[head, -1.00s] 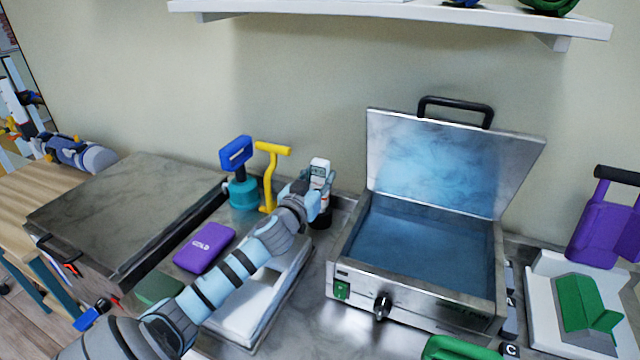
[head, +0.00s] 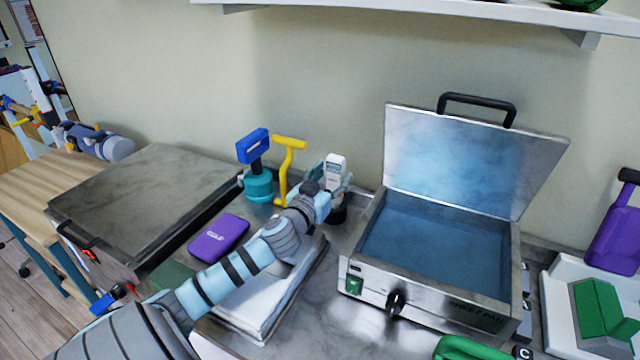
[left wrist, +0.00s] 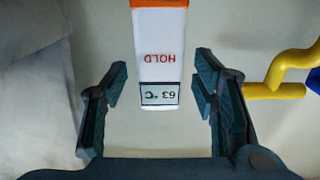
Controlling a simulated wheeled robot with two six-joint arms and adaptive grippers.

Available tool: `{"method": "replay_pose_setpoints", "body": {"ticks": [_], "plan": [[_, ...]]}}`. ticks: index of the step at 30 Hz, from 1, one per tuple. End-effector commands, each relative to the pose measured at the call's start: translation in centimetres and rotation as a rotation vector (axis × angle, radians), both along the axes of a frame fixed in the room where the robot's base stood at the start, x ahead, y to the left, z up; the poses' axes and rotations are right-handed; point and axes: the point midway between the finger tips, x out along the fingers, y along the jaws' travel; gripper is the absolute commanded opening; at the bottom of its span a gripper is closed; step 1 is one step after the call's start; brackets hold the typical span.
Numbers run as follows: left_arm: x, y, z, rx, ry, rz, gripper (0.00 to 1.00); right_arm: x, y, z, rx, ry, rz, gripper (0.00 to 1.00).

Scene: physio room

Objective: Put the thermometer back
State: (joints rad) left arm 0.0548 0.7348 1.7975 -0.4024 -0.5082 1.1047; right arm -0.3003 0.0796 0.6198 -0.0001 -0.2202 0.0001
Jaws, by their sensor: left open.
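The thermometer (head: 335,168) is a white handheld device with a small display. It is upright on the steel counter, at a round black base (head: 339,214); my gripper hides part of where they meet. My left gripper (head: 335,182) is open at the thermometer, one finger on each side. In the left wrist view the thermometer (left wrist: 157,45) appears upside down, with an orange end, red HOLD lettering and a display reading 63 °C. The open fingers (left wrist: 160,85) flank its display end, with a visible gap on both sides. My right gripper is out of view.
An open steel water bath (head: 440,245) stands close right of the thermometer. A yellow handle (head: 288,165) and a teal pump with blue grip (head: 258,185) stand left. A purple pack (head: 219,238) and a white folded pad (head: 255,310) lie near my left arm.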

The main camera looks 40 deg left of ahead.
Motion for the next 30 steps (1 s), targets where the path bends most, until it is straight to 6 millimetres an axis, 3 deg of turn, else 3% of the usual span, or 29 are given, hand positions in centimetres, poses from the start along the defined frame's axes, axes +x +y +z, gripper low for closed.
{"method": "replay_pose_setpoints", "body": {"ticks": [6,12,17,30], "plan": [[-4.9,-1.6,-0.2,0.005,0.006,-0.004,0.54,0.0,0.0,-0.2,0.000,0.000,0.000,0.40],[-8.2,-2.7,0.0,0.002,0.005,-0.002,0.54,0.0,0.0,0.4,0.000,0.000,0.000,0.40],[-9.1,-3.0,0.0,-0.001,-0.001,-0.002,0.54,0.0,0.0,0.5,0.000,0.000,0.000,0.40],[-9.1,-2.9,0.0,-0.002,-0.002,-0.001,0.54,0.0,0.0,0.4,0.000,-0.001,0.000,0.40]]}}
